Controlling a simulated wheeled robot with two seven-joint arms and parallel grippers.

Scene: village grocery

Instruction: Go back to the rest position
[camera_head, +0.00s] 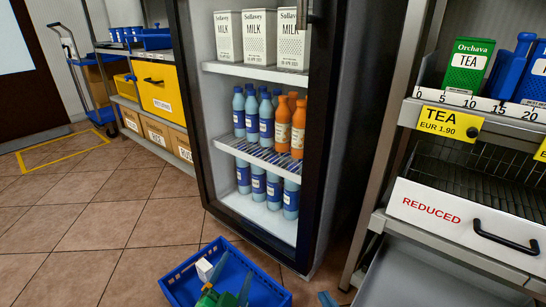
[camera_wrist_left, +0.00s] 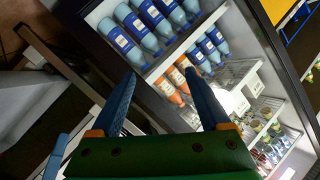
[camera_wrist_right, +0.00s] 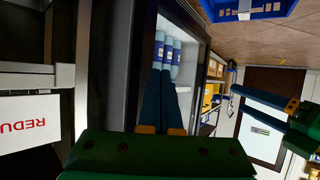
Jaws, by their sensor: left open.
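My left gripper (camera_head: 228,287) shows at the bottom of the head view, in front of the blue crate. Its green body and blue fingers are partly cut off by the frame. In the left wrist view its fingers (camera_wrist_left: 160,95) are spread wide, with nothing between them. My right gripper (camera_head: 326,298) shows only as a blue fingertip at the bottom edge, right of the crate. In the right wrist view its fingers (camera_wrist_right: 162,98) lie close together, with nothing seen held. The left gripper also shows at the right of the right wrist view (camera_wrist_right: 272,104).
A blue crate (camera_head: 180,288) holds a small white item (camera_head: 204,269). The open-fronted fridge (camera_head: 188,120) has milk cartons and bottles. Right stands a shelf with tea boxes (camera_head: 467,65) and a REDUCED drawer (camera_head: 455,222). Tiled floor (camera_head: 80,240) is clear at left.

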